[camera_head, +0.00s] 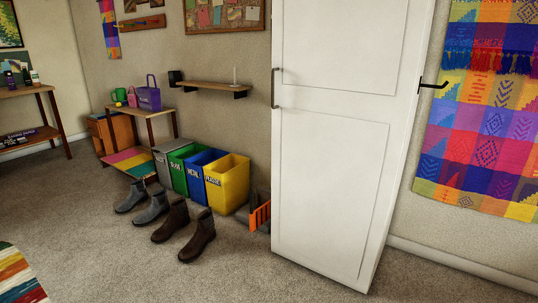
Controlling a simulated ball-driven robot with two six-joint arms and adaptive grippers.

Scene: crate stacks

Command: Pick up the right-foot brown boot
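Two dark brown boots stand upright on the carpet at the lower left, toes pointing to the lower left. One brown boot (171,222) is farther left, beside the grey boots. The other brown boot (198,237) is nearer and farther right. The boots are too small in view to tell for sure from their shape which is the right-foot one. Neither of my grippers is in view.
Two grey boots (131,197) (151,209) stand left of the brown ones. Labelled grey, green, blue and yellow bins (229,189) stand behind. A tall white door (330,140) is to the right. Carpet (110,265) in front is clear; a striped rug (18,278) lies lower left.

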